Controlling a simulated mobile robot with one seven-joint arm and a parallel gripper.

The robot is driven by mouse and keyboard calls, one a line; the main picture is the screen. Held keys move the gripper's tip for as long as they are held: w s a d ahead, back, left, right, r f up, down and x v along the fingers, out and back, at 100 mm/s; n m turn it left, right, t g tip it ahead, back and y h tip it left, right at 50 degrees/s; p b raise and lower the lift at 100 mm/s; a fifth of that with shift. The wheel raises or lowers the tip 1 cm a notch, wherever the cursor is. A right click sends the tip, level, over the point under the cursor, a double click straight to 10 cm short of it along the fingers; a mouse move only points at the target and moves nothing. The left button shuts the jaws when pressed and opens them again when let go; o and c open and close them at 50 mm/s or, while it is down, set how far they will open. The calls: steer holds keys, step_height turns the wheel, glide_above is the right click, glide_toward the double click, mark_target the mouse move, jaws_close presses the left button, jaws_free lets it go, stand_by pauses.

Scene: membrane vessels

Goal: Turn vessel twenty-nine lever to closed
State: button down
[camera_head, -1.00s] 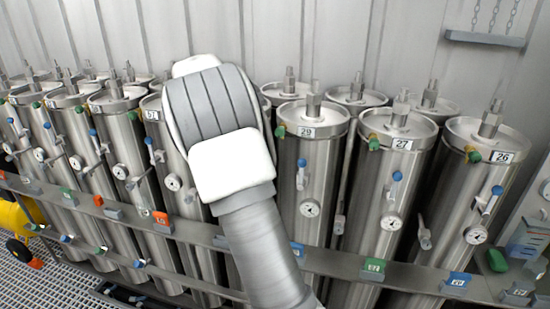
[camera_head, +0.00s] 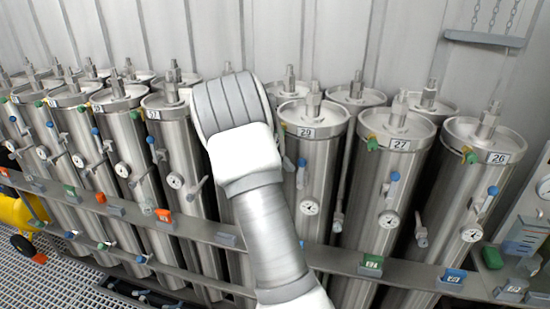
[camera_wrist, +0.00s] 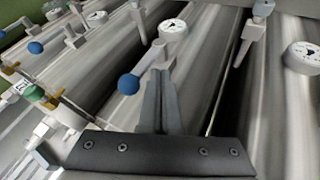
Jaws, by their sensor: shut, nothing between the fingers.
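Vessel twenty-nine (camera_head: 325,165) stands upright right of my arm in the head view, with its label "29" (camera_head: 306,132) near the top. Its lever (camera_head: 301,174) has a blue knob at the upper end and points roughly up along the vessel, above a round gauge (camera_head: 309,207).
Vessel 27 (camera_head: 376,215) and vessel 26 (camera_head: 474,190) stand to the right, with similar levers and gauges. A metal rail (camera_head: 338,262) with coloured tags crosses in front. In the wrist view another lever (camera_wrist: 247,40) and gauge (camera_wrist: 302,57) are to the right.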

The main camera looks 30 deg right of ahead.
mark_target(301, 164)
steer(key=shift+s+d, duration=0.3)
steer(key=shift+s, duration=0.05)
stand_by(0.3)
steer(key=shift+s+d+t+b, duration=0.15)
steer(key=shift+s+t+b, duration=0.05)
steer(key=shift+t+b, duration=0.15)
steer(key=shift+s+d+r+y+b, duration=0.1)
steer(key=shift+s+d+y+b, duration=0.1)
steer(key=shift+y+b, duration=0.15)
steer(key=shift+s+d+m+t+y+b, duration=0.5)
steer(key=shift+s+d+t+y+b, duration=0.3)
steer(key=shift+t+y+b, duration=0.3)
steer(key=s+d+f+m+t+y+b, duration=0.2)
steer(key=t+b, duration=0.7)
steer(key=b, duration=0.9)
steer(key=s+d+f+y, duration=0.2)
steer(key=s+y, duration=0.2)
steer(key=y, duration=0.1)
steer(key=shift+d+f, duration=0.3)
steer(key=shift+d, duration=0.05)
steer(key=shift+d+f+t+b, duration=0.15)
steer(key=shift+t+b, duration=0.1)
steer(key=shift+b, duration=0.25)
